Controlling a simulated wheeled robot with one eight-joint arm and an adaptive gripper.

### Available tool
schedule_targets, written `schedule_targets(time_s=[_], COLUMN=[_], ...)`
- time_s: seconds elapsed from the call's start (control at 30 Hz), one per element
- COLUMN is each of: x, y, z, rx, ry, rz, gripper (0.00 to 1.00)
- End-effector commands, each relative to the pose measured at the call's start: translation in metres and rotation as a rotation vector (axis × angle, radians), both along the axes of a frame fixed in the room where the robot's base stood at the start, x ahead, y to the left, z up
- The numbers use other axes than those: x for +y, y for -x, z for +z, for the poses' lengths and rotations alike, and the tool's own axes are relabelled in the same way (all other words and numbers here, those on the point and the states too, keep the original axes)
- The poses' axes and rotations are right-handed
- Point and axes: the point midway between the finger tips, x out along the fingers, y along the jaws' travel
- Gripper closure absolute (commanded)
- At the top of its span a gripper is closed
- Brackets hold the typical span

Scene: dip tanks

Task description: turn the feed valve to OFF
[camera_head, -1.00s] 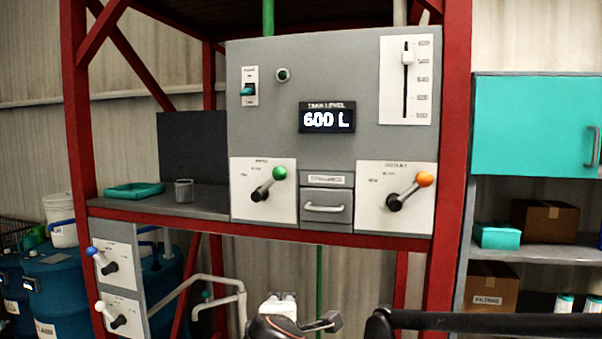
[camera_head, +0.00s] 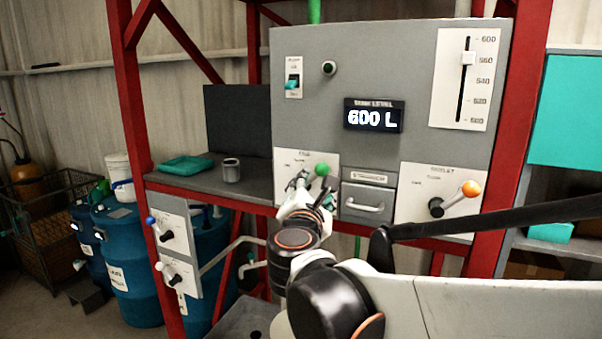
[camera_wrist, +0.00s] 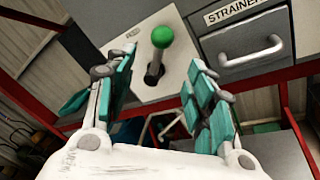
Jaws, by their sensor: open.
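A lever with a green knob (camera_head: 322,169) sits on a white plate (camera_head: 330,163) at the lower left of the grey panel; its small label is hard to read. In the wrist view the green knob (camera_wrist: 162,36) and its dark stem stand beyond the gap between my fingers. My gripper (camera_wrist: 162,62) is open, with teal pads apart and nothing between them. In the head view my gripper (camera_head: 304,192) hides the lever's base and part of its plate. A second lever with an orange knob (camera_head: 471,188) is at the panel's lower right.
A strainer drawer (camera_head: 367,201) with a bar handle sits between the two levers; it also shows in the wrist view (camera_wrist: 245,40). A grey cup (camera_head: 231,171) and teal tray (camera_head: 186,166) stand on the shelf. Blue-knob (camera_head: 150,220) and white-knob (camera_head: 160,266) levers are lower left.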

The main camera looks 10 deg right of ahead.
Motion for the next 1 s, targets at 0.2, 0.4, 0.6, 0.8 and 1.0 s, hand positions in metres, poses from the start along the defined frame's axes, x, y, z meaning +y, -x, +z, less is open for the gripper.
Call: schedule_targets(time_s=[0.2, 0.4, 0.6, 0.8, 1.0], x=[-0.015, -0.026, -0.033, -0.036, -0.036], y=[-0.038, -0.069, -0.089, -0.097, -0.097], z=[0.001, 0.001, 0.001, 0.0, 0.0], rx=[0.001, 0.001, 0.001, 0.001, 0.001], ry=[-0.001, -0.002, -0.002, -0.002, -0.003], rz=[-0.003, -0.001, 0.0, 0.0, 0.001], gripper=[0.51, 0.51, 0.51, 0.51, 0.51])
